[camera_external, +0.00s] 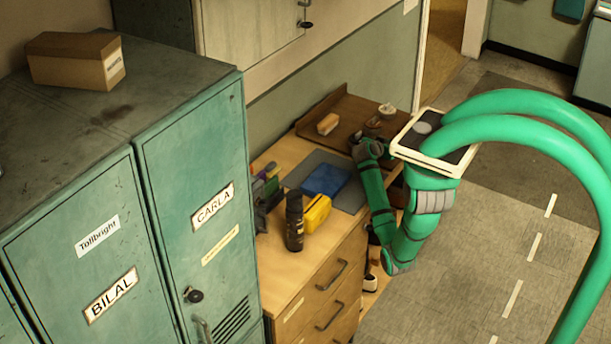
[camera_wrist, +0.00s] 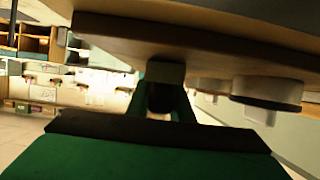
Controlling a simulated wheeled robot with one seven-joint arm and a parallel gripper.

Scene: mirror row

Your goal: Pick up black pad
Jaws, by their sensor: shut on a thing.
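My gripper (camera_external: 362,149) is at the right front edge of the brown tray (camera_external: 345,105) in the external view, at the end of my green arm. In the wrist view, my gripper (camera_wrist: 163,82) is shut on a dark thing, which I take for the black pad (camera_wrist: 160,98). Only a small part of it shows between the green fingers. The external view does not show the pad clearly; the gripper and arm cover that spot. A brown board lies close by across the top of the wrist view.
A tan block (camera_external: 327,124) and small cups (camera_external: 387,110) are on the tray. A blue folder (camera_external: 326,179) lies on a grey mat (camera_external: 350,200). A yellow case (camera_external: 317,213) and a black can (camera_external: 294,222) stand on the desk. Lockers (camera_external: 195,210) rise at left.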

